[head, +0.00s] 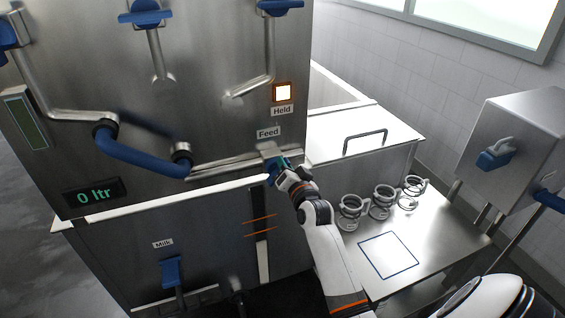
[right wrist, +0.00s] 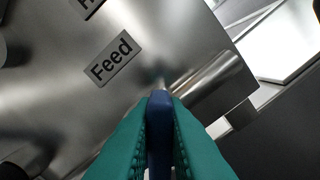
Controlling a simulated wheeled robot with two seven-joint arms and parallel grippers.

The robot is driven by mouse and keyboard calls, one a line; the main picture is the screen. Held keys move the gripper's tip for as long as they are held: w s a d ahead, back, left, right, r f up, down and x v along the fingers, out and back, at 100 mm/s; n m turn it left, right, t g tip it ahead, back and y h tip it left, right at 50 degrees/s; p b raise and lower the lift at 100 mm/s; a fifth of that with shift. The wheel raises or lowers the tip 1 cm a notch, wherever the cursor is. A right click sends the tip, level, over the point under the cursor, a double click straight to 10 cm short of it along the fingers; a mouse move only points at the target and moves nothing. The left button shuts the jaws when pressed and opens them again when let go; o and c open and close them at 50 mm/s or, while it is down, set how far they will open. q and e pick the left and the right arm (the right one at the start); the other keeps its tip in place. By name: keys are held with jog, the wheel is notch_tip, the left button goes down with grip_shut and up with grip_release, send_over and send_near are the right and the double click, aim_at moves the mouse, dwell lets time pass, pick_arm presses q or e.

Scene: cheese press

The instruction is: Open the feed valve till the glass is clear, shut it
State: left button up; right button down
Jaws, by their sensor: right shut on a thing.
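The feed valve's blue handle (right wrist: 160,130) is between the teal fingers of my right gripper (head: 279,169), which is shut on it. The handle stands out from the steel panel under the "Feed" label (head: 268,132); in the head view my gripper mostly hides it. The right wrist view shows the label (right wrist: 112,58) up and left of the fingers. A narrow upright glass (head: 263,262) on the lower front looks pale in its lower part and dark above, with two orange lines across its upper part. My left gripper is not in view.
A lit lamp (head: 282,92) marked "Held" is above the feed label. A display (head: 92,193) reads "0 ltr". A blue milk lever (head: 172,270) is lower left. Right of my arm, a steel table (head: 415,238) bears several ring-shaped parts (head: 381,202) and a blue outlined square.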

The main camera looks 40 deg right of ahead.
jog(key=m, duration=0.4)
jog(key=shift+s+d+f+m+p, duration=0.1)
jog(key=shift+d+f+m+p, duration=0.2)
jog(key=shift+d+f+p, duration=0.1)
jog(key=shift+f+m, duration=0.2)
jog(key=shift+m, duration=0.55)
jog(key=shift+f+m, duration=0.15)
jog(key=shift+m, duration=0.6)
jog(key=c, duration=1.5)
grip_release()
jog(key=shift+d, duration=0.1)
jog(key=shift+o, duration=0.2)
